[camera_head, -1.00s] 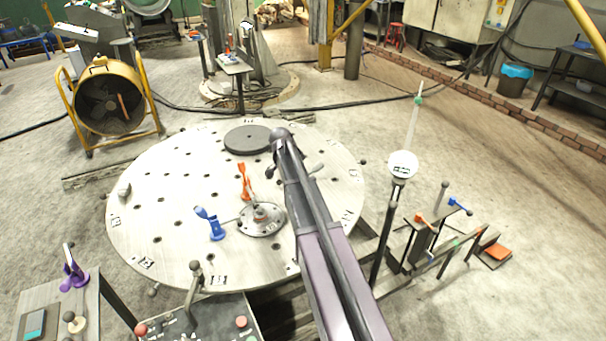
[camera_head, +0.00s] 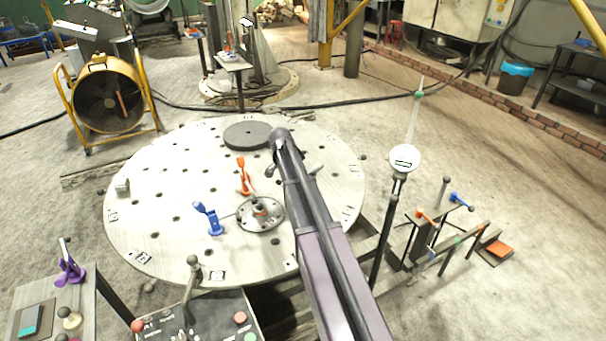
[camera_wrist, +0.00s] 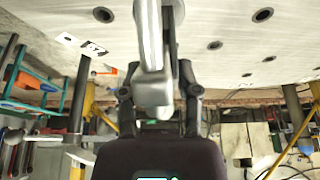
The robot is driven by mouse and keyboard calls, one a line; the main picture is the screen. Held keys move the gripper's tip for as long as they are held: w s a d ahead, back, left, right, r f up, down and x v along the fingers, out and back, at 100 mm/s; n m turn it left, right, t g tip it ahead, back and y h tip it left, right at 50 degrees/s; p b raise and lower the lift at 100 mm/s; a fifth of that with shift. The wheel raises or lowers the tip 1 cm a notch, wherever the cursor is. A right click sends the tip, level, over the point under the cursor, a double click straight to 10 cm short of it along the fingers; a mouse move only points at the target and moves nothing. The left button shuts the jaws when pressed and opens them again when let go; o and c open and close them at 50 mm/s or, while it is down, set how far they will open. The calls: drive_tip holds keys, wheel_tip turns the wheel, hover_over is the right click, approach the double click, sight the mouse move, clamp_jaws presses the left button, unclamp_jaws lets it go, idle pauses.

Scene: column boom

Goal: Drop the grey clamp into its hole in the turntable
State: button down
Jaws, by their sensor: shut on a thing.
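In the wrist view my gripper (camera_wrist: 159,92) is shut on the grey clamp (camera_wrist: 154,60), a pale metal piece standing out between the fingers. The pale turntable (camera_wrist: 225,22) with its dark holes lies beyond the clamp. I cannot tell whether the clamp touches it or which hole is its own. In the head view the round turntable (camera_head: 160,185) lies under my arm, which hides part of its right side. My gripper and the held clamp are mostly hidden there. An orange clamp (camera_head: 243,176) and a blue clamp (camera_head: 208,218) stand upright on the turntable.
A flanged hub (camera_head: 262,216) and a dark disc (camera_head: 247,135) sit on the turntable. A dial on a post (camera_head: 404,158) stands to the right. A control panel (camera_head: 215,322) with knobs is in front. A yellow fan (camera_head: 107,95) stands at the back left.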

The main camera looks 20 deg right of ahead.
drive_tip(key=shift+f+b, duration=2.3)
drive_tip(key=shift+b, duration=0.05)
idle(0.5)
drive_tip(key=c, duration=0.6)
unclamp_jaws()
drive_tip(key=shift+r, duration=0.2)
drive_tip(key=shift+r+p, duration=3.6)
drive_tip(key=shift+p, duration=0.2)
drive_tip(key=o, duration=0.6)
drive_tip(key=shift+c, duration=0.2)
